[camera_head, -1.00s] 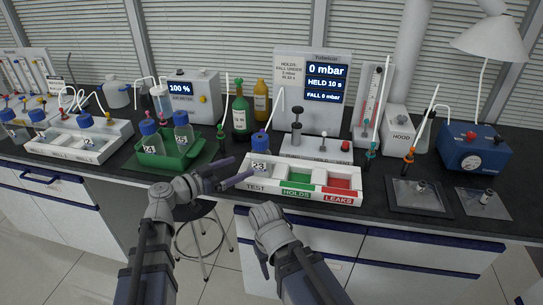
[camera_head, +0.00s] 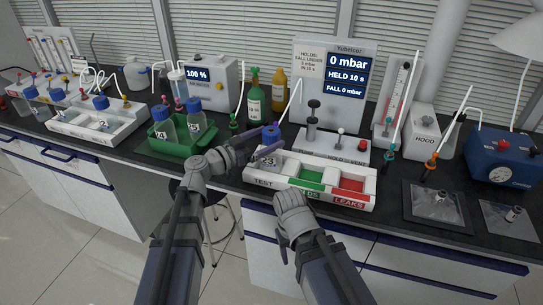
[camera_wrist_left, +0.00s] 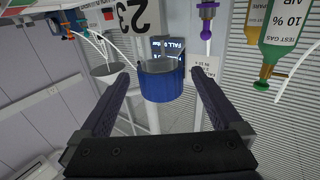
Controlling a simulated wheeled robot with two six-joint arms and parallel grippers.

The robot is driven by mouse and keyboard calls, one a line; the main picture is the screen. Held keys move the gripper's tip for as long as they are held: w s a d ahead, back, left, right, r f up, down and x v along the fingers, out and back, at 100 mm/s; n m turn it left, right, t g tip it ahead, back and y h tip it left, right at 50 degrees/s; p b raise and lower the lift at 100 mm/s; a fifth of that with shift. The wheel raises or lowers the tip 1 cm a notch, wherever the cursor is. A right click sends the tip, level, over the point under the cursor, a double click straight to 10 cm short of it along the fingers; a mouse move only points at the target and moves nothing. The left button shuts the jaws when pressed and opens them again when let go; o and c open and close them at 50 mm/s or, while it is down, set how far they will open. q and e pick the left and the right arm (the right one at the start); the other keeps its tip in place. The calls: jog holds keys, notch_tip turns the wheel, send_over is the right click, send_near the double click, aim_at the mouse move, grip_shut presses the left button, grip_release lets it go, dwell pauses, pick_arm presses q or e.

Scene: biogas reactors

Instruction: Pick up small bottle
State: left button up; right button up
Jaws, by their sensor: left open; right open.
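The small bottle (camera_head: 266,160), marked 23 and with a blue cap (camera_head: 271,134), stands in the TEST section of the white tray (camera_head: 312,201). My left gripper (camera_head: 254,150) is open and comes in from the left at the bottle's upper part. In the left wrist view the blue cap (camera_wrist_left: 162,82) appears between the two open fingers (camera_wrist_left: 159,75), with a gap on each side. The HOLDS and LEAKS sections look empty. My right gripper (camera_head: 291,205) hangs low in front of the tray, and its fingers are mostly hidden.
A green rack (camera_head: 180,148) with bottles 24 and 25 stands left of the tray. A green gas bottle (camera_head: 255,99) and the tester (camera_head: 333,80) stand behind it. Thin tubes rise around the tray. A dark plate (camera_head: 435,205) lies to the right. A stool (camera_head: 214,225) is below the bench.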

aim_at(279, 131)
pick_arm(q)
jog(key=x, duration=0.5)
jog(key=shift+w+r, duration=0.1)
jog(key=shift+r, duration=0.15)
grip_shut()
dwell(0.5)
